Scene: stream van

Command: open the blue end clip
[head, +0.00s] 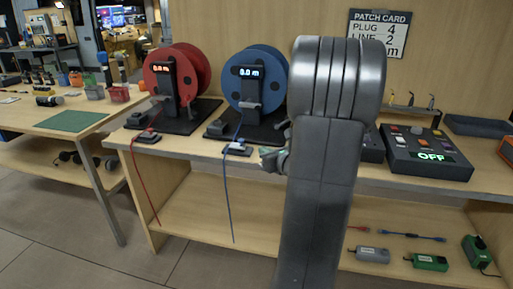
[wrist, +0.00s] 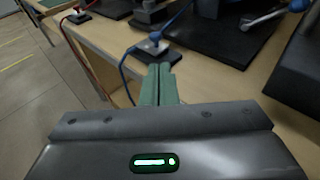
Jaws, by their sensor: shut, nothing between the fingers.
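The blue end clip (head: 237,149) is a small pale clip on a dark base at the front edge of the bench, below the blue reel (head: 255,82). The blue cable (head: 228,195) runs from the reel through the clip and hangs over the edge. In the wrist view the clip (wrist: 154,46) is just beyond my fingertips. Whether its lever is up or down is too small to tell. My gripper (head: 268,157) is shut and empty, just right of the clip and apart from it in the head view. Its green fingers (wrist: 159,72) are together in the wrist view.
A red reel (head: 177,78) stands left of the blue one, with a red end clip (head: 147,136) and hanging red cable. A control box (head: 427,152) reading OFF is on the right. A lower shelf holds small devices. My arm hides the bench's middle.

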